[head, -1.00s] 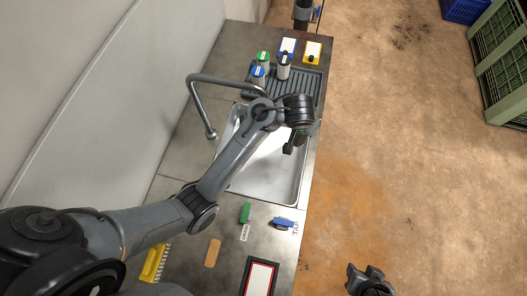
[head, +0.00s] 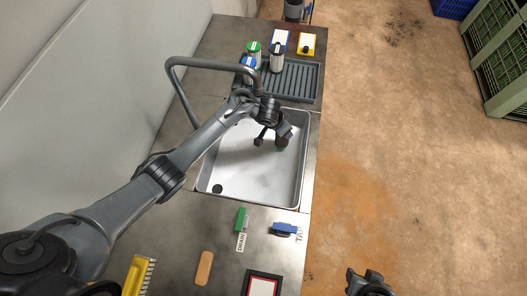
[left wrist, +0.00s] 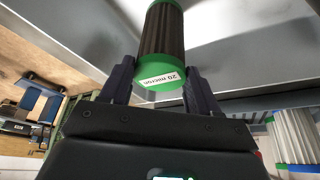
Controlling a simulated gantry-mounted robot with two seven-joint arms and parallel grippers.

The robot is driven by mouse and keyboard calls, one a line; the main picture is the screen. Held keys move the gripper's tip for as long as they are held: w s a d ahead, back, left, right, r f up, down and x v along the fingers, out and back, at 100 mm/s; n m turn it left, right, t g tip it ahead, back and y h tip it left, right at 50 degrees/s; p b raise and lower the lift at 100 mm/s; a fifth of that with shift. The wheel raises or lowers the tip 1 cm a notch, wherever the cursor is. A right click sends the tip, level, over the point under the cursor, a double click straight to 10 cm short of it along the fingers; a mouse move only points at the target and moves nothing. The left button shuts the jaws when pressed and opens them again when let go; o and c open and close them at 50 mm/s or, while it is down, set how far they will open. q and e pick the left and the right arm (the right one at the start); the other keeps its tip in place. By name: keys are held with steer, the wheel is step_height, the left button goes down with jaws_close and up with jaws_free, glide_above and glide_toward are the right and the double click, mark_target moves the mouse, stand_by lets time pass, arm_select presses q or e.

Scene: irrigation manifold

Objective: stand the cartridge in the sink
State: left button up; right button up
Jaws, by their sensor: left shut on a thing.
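The cartridge (left wrist: 163,45) is a dark pleated cylinder with green end caps and a "20 micron" label. In the left wrist view my left gripper (left wrist: 152,82) is shut on it, with one finger on each side. In the head view my left gripper (head: 270,135) is over the back right part of the steel sink (head: 235,165); the cartridge there is small and dark, mostly hidden by the gripper. I cannot tell whether it touches the sink. My right gripper (head: 370,283) is at the bottom edge, away from the counter; its finger opening is unclear.
A bent grey faucet (head: 172,80) arches along the sink's left and back.

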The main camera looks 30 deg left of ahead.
arm_select(q)
step_height(320, 180, down, 3)
steer(key=shift+r+b, duration=0.15)
steer(key=shift+b, duration=0.5)
steer(key=o, duration=1.5)
steer(key=shift+f, duration=0.3)
steer(key=shift+c, duration=0.2)
steer(key=shift+r, duration=0.15)
